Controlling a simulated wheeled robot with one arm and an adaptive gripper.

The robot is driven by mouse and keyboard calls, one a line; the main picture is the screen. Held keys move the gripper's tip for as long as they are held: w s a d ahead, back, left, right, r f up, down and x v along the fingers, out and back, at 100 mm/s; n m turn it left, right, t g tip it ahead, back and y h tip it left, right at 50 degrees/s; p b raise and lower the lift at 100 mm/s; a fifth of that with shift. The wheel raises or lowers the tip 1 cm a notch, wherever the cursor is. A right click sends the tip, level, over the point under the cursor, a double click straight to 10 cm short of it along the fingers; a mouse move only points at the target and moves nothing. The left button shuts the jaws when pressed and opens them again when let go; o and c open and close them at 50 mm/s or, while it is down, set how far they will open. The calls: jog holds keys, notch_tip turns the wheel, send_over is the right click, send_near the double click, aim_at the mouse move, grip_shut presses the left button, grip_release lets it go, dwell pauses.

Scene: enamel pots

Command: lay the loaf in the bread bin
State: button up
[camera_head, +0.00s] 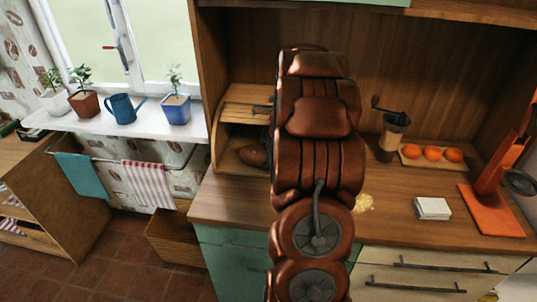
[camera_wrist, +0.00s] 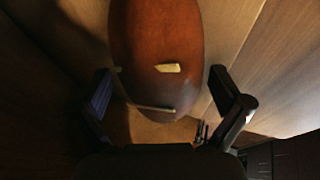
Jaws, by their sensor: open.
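The bread bin (camera_head: 238,104) is a wooden box with a slatted roll-up lid, standing at the left end of the counter; its front is open. The brown loaf (camera_head: 253,155) shows inside it, partly hidden by my arm. In the wrist view the loaf (camera_wrist: 165,45) lies lengthwise on a pale wooden floor, with pale score marks on its crust. My gripper (camera_wrist: 160,85) is open, one finger on each side of the loaf's near end, with gaps showing. In the head view my arm hides my gripper.
On the counter (camera_head: 390,235) right of my arm are a coffee grinder (camera_head: 393,132), a board with oranges (camera_head: 432,153), white napkins (camera_head: 432,208) and an orange stand (camera_head: 492,205).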

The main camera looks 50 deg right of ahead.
jog(key=shift+r, duration=0.15)
